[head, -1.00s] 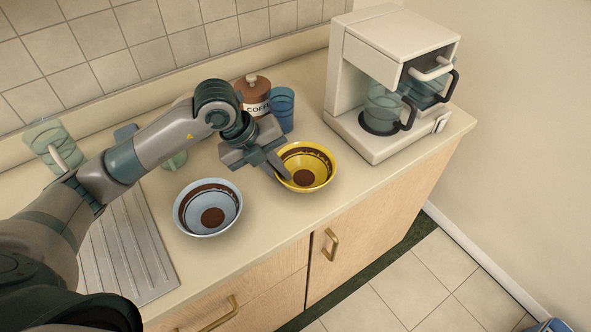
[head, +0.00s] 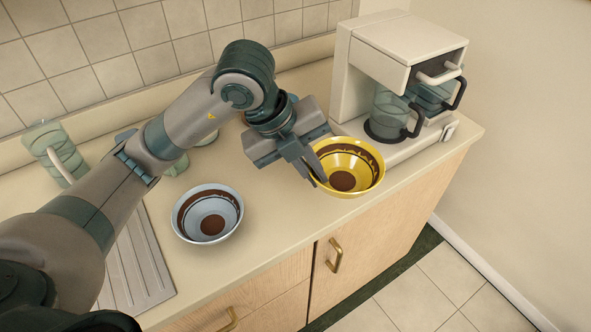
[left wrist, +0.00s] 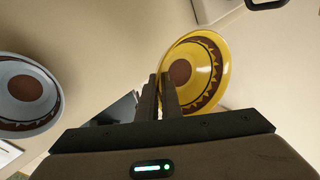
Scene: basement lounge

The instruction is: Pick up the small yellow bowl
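The small yellow bowl (head: 366,171), with a brown band and brown centre inside, is held above the counter in front of the coffee maker. My left gripper (head: 317,179) is at its left rim. In the left wrist view the two fingers (left wrist: 162,80) are close together with the left rim of the yellow bowl (left wrist: 212,60) between them. The bowl looks slightly tilted. My right gripper is not in view.
A light blue bowl (head: 209,190) stands on the counter (head: 270,220) to the left. The white coffee maker (head: 365,60) with glass jugs stands right behind the yellow bowl. A green ribbed mug (head: 60,150) and a metal drainboard (head: 135,265) are at the left.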

